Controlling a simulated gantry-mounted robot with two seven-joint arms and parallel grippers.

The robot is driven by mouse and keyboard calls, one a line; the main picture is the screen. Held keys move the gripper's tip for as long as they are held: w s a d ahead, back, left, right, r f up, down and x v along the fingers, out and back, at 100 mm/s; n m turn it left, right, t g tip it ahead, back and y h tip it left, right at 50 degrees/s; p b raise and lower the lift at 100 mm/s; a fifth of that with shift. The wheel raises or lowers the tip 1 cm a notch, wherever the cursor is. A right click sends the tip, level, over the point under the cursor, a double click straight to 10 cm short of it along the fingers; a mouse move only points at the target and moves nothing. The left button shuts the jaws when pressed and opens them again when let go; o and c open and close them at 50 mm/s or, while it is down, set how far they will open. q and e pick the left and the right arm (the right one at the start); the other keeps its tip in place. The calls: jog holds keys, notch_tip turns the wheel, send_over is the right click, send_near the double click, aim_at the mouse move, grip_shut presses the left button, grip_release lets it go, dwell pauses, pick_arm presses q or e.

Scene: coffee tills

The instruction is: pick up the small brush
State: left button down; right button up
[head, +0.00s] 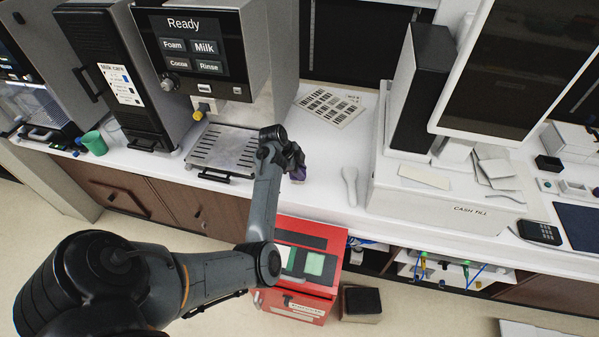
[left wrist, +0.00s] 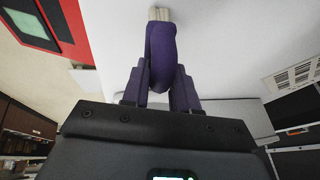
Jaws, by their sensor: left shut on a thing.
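The small brush (left wrist: 160,48) has a rounded purple body and pale bristles at its far end in the left wrist view. My left gripper (left wrist: 162,80) is shut on it, with one finger on each side. In the head view, my left gripper (head: 293,163) is over the white counter, right of the coffee machine's drip tray. A small purple part of the brush (head: 298,174) shows below the gripper there; the rest is hidden. I cannot tell whether the bristles touch the counter. My right gripper is not in view.
A white scoop-shaped object (head: 350,186) lies on the counter to the right, before the cash till (head: 440,205). A barcode sheet (head: 331,106) lies behind. The coffee machine's drip tray (head: 223,149) is on the left. A red box (head: 298,292) stands below the counter's front edge.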

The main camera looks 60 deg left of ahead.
pick_arm(q)
notch_tip(320, 180, up, 4)
jog(key=shift+d+f, duration=0.15)
jog(key=s+d+r, duration=0.1)
jog(key=d+r, duration=0.5)
jog(key=d, duration=0.5)
jog(key=shift+s+r, duration=0.3)
jog(key=shift+d, duration=0.1)
jog(key=c, duration=1.5)
grip_release()
jog(key=shift+c, duration=1.4)
jog(key=shift+w, duration=0.1)
